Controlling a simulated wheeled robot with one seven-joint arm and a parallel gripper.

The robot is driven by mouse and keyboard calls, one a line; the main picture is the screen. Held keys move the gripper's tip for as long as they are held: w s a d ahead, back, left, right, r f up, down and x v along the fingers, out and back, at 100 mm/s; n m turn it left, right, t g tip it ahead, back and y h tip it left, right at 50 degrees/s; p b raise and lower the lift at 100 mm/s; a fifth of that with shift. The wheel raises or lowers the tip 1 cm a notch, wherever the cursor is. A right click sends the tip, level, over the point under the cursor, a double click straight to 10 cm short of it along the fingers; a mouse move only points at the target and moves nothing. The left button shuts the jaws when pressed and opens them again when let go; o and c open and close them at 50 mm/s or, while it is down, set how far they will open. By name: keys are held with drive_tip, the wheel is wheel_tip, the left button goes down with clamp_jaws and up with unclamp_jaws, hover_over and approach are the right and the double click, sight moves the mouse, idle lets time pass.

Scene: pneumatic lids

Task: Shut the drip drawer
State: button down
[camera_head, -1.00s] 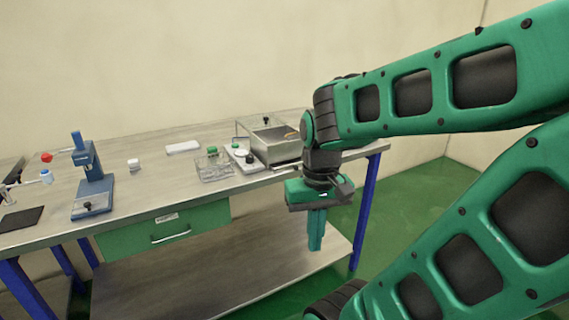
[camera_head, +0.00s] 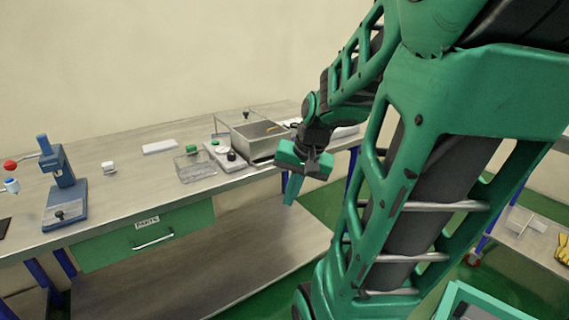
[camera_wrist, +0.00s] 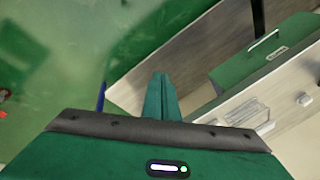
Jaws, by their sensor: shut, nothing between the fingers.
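A steel box with a clear raised cover (camera_head: 252,139) stands near the right end of the bench. A thin dark-edged ledge (camera_head: 262,160) shows low at its front; I cannot tell whether this is the drip drawer or how far out it is. My gripper (camera_head: 291,202) is shut and empty. It points down in front of the bench edge, to the right of and below the box, apart from it. In the wrist view the closed fingers (camera_wrist: 161,78) point past the bench edge.
A green drawer labelled PARTS (camera_head: 140,236) is under the bench top and looks shut. A clear bin (camera_head: 195,168), a small scale-like device (camera_head: 222,155) and a blue press (camera_head: 62,183) stand on the bench. Another table (camera_head: 530,240) with yellow gloves (camera_head: 562,248) is at the right.

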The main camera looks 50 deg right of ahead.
drive_tip(key=w+d+r+m+t+h, duration=0.1)
drive_tip(key=w+d+r+m+t, duration=0.2)
drive_tip(key=d, duration=0.5)
drive_tip(key=w+d+m+t+h, duration=0.1)
drive_tip(key=w+d+m+t, duration=0.1)
drive_tip(key=w+d+m, duration=0.45)
drive_tip(key=w+d+f+n, duration=0.1)
drive_tip(key=w+d+f, duration=0.2)
drive_tip(key=w+f, duration=0.3)
drive_tip(key=shift+w+d+f, duration=0.15)
drive_tip(key=shift+w+f, duration=0.25)
drive_tip(key=shift+w, duration=0.45)
drive_tip(key=w, duration=0.3)
drive_tip(key=shift+w+d, duration=0.35)
drive_tip(key=shift+d, duration=0.05)
drive_tip(key=shift+w, duration=0.1)
